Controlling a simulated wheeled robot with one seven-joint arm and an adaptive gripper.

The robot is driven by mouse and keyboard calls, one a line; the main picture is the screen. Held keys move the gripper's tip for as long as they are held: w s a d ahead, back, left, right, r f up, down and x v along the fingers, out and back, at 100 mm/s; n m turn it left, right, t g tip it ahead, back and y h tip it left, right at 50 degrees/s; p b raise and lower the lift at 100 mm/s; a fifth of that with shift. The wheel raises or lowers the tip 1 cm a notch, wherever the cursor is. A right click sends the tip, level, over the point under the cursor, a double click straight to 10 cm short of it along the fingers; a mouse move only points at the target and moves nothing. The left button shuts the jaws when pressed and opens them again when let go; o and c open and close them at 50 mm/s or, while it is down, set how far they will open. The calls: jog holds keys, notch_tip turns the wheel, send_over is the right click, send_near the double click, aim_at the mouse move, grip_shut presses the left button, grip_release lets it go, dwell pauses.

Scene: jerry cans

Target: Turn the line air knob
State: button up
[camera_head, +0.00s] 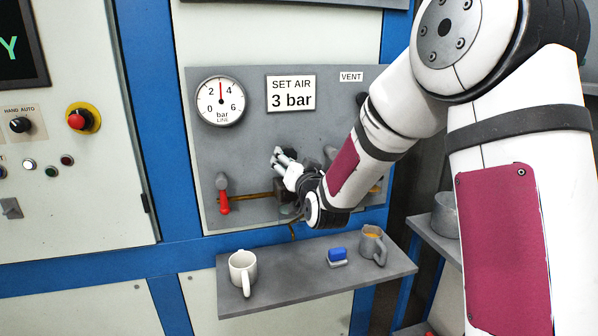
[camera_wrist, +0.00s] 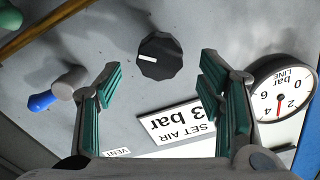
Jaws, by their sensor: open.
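A black faceted knob (camera_wrist: 160,56) with a white pointer mark sits on the grey panel in the wrist view, with its mark towards picture left. My gripper (camera_wrist: 160,70) is open, its green-padded fingers spread to either side of the knob in that view; I cannot tell how far off the knob is. In the head view my gripper (camera_head: 280,158) is at the panel below the "SET AIR 3 bar" sign (camera_head: 291,94) and hides the knob. The line gauge (camera_head: 220,101) has its red needle pointing up, about midway between 2 and 4.
A red-handled valve (camera_head: 224,202) is at the panel's lower left. A blue-tipped lever (camera_wrist: 44,100) and brass pipe (camera_wrist: 40,30) show in the wrist view. A shelf (camera_head: 300,290) below holds a white mug (camera_head: 242,268), a blue-topped item (camera_head: 337,256) and a grey mug (camera_head: 373,246).

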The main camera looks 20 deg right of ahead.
jog(key=s, duration=0.7)
jog(key=s+n+g+p, duration=0.1)
jog(key=s+g, duration=0.6)
jog(key=s, duration=1.3)
jog(key=s+r+n+g+p, duration=0.1)
jog(key=s+g, duration=0.5)
jog(key=s, duration=1.4)
jog(key=n+p, duration=0.1)
jog(key=n, duration=0.1)
jog(key=shift+s+d+r+n+g+p, duration=0.15)
jog(key=shift+r+n+g+p, duration=0.15)
jog(key=shift+g, duration=0.1)
